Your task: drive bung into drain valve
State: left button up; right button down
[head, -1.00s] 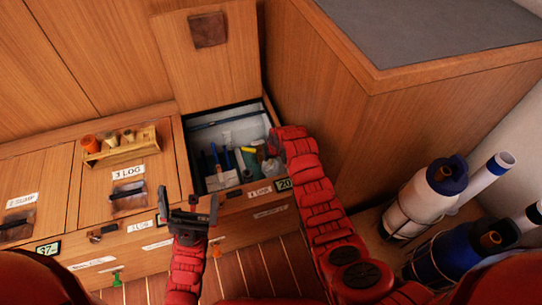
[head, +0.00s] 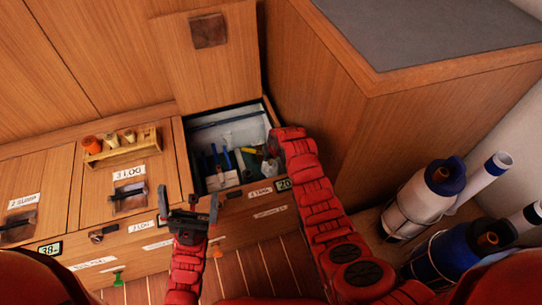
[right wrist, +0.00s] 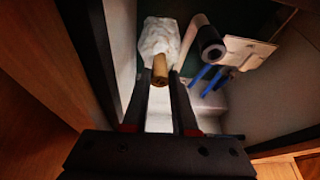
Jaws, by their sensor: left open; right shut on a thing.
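A tan, wooden-looking bung (right wrist: 160,66) sits between the fingertips of my right gripper (right wrist: 160,76) in the right wrist view, its round end showing. The gripper is shut on it. In the head view this gripper is hidden beyond my forearm, at the right side of the open locker (head: 202,178). A pale tube with a dark ring end (right wrist: 210,40) lies to the right of the bung, apart from it; I cannot tell whether it is the drain valve. My left gripper (head: 189,206) is open and empty in front of the lockers.
A crumpled white bag (right wrist: 158,36) lies just beyond the bung. Blue-handled tools (right wrist: 206,76) lie in the locker. A wooden rack with several plugs (head: 122,147) stands on the left lockers. The raised lid (head: 215,70) stands behind. Bottles (head: 425,198) stand at right.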

jog(key=c, duration=0.6)
grip_release()
jog(key=shift+o, duration=0.3)
jog(key=shift+o, duration=0.9)
jog(key=shift+d, duration=0.1)
jog(key=shift+w, duration=0.1)
jog(key=shift+d+r, duration=0.1)
jog(key=shift+r, duration=0.05)
